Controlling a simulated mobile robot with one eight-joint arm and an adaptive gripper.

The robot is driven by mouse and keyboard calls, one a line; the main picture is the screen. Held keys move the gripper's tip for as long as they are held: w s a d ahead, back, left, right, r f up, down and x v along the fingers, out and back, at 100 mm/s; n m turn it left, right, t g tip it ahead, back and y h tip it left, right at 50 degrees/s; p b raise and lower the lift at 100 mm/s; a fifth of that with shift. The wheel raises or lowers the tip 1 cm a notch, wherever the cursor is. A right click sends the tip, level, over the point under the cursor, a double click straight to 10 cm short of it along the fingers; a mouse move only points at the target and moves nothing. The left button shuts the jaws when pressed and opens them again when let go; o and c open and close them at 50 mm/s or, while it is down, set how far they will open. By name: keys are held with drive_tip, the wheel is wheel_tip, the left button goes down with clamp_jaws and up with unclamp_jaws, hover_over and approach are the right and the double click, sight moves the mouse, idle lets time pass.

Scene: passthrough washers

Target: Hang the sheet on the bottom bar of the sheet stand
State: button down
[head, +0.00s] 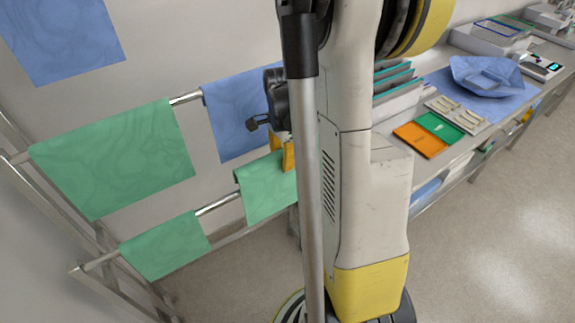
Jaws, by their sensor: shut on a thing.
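The sheet stand (17,157) is at the left, with metal bars one above another. A green sheet (265,190) is at the right part of the bottom bar (219,205). My gripper (286,155), with yellow fingers, is shut on this sheet near its top edge. The sheet's top lies above the bar line and its lower part hangs in front of the bar. Whether its back side passes behind the bar is hidden. My arm and a grey pole cover the sheet's right side.
Another green sheet (165,245) hangs on the bottom bar's left part. The bar above holds a green sheet (115,160) and a blue sheet (235,130). Another blue sheet (62,38) hangs higher. A long table (486,146) with trays and boxes stands at right, beside open floor.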

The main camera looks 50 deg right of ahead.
sight(282, 150)
drive_tip(key=shift+f+b, duration=2.95)
drive_tip(key=shift+f, duration=0.55)
drive_tip(key=c, duration=1)
unclamp_jaws()
wheel_tip(282, 150, up, 12)
drive_tip(key=shift+r, duration=0.1)
drive_tip(key=a+r+n+t, duration=0.1)
drive_tip(key=a+n, duration=0.1)
drive_tip(key=a, duration=0.2)
drive_tip(key=a+n, duration=0.3)
drive_tip(key=a, duration=0.1)
drive_tip(key=a+r+n+t+h+b, duration=0.1)
drive_tip(key=a+n, duration=0.2)
drive_tip(key=a, duration=0.1)
drive_tip(key=shift+s+r+t, duration=0.3)
drive_tip(key=shift+s+r, duration=0.05)
drive_tip(key=s+a+n+t, duration=0.1)
drive_tip(key=a+n, duration=0.3)
drive_tip(key=s+a+n+t, duration=0.2)
drive_tip(key=a+n, duration=0.2)
drive_tip(key=a, duration=0.1)
drive_tip(key=s+a+n+t+y, duration=0.1)
drive_tip(key=s+a+n, duration=0.1)
drive_tip(key=a+n, duration=0.2)
drive_tip(key=shift+a+f+n+t+b, duration=0.25)
drive_tip(key=shift+f+n+t+b, duration=0.05)
drive_tip(key=shift+f+n+b, duration=0.1)
